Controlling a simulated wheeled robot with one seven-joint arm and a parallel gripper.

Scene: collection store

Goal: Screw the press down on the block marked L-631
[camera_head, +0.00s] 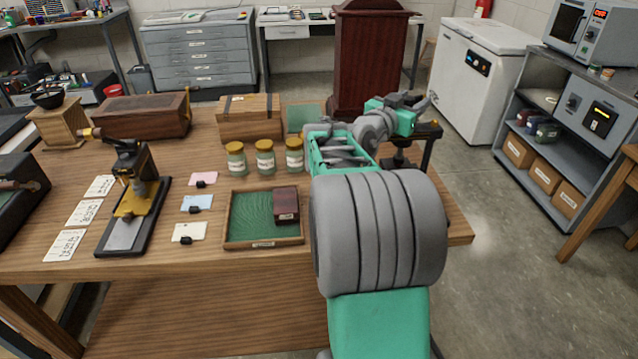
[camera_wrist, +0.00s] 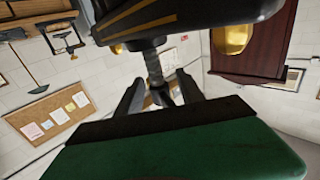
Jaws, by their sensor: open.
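A black press (camera_head: 430,150) stands at the table's right end, mostly hidden behind my arm. In the wrist view its dark crossbeam with gold lines (camera_wrist: 165,18) spans the top, with rounded gold parts at its underside. A threaded screw (camera_wrist: 154,68) comes down from it. My gripper (camera_wrist: 160,96) is open, with its dark fingers on either side of the lower part of the screw; I cannot tell whether they touch it. A dark red block (camera_head: 286,204) with an unreadable label sits in a green-lined tray (camera_head: 263,243). I cannot read L-631 anywhere; what lies under the press is hidden.
Three gold-lidded jars (camera_head: 265,158) stand left of my arm. A black and brass hand press (camera_head: 135,200), cards with small black stamps, and wooden boxes (camera_head: 249,118) occupy the table's left and back. A dark red cabinet (camera_head: 368,60) rises behind the table.

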